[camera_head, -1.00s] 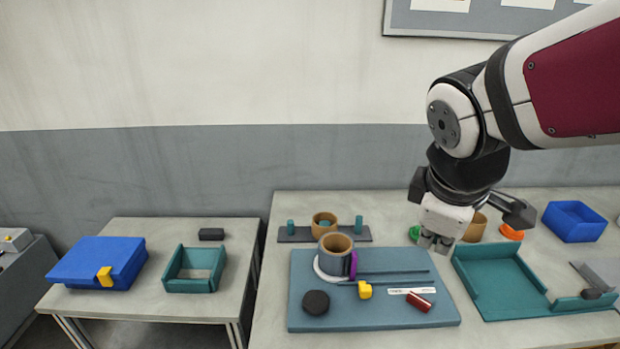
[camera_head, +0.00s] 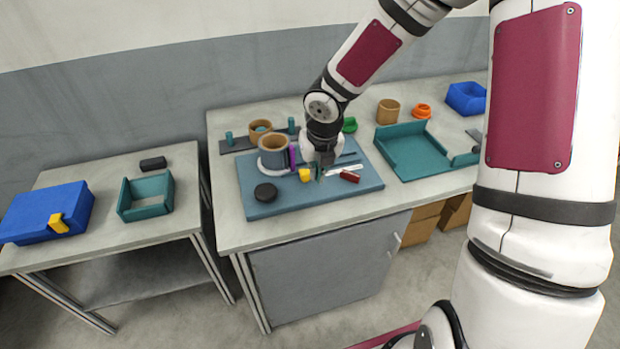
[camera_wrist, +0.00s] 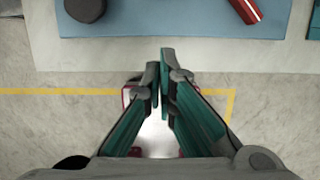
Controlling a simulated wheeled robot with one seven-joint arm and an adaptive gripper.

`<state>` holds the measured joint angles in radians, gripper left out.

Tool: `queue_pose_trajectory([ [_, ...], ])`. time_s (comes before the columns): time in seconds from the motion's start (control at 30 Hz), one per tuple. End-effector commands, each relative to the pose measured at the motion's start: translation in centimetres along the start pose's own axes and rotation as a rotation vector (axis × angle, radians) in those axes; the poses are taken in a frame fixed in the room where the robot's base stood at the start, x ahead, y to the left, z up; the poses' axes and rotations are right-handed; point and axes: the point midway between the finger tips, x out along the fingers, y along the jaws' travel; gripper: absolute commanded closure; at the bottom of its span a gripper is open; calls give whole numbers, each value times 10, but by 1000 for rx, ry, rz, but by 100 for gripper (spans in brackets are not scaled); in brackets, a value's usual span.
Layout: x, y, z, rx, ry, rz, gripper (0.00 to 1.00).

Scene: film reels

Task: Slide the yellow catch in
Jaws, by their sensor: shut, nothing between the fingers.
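A small yellow piece (camera_head: 305,175), likely the catch, is on the blue board (camera_head: 262,205), in front of the tan and grey cylinder (camera_head: 274,152) and its purple part (camera_head: 292,157). My gripper (camera_head: 319,174) points down over the board just right of the yellow piece; I cannot tell if they touch. In the wrist view its fingertips (camera_wrist: 160,68) are together with nothing between them, and the yellow piece is out of frame. Another yellow catch (camera_head: 58,223) is on the front of the blue box (camera_head: 42,208) on the left table.
On the board lie a black disc (camera_head: 265,193) and a dark red block (camera_head: 350,176). A teal tray (camera_head: 412,170) is to the right; a peg rack (camera_head: 240,146) stands behind. The left table holds a teal open box (camera_head: 146,208). A gap separates the tables.

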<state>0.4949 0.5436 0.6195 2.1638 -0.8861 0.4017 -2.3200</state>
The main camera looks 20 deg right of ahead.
Motion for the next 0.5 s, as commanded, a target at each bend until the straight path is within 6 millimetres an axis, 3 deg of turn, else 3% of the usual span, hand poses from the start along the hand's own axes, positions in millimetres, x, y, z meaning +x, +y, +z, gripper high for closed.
queue_pose_trajectory([
  [0.17,20,1,0,-8,3,1,100],
  [0.5,77,1,-1,-7,4,-1,100],
])
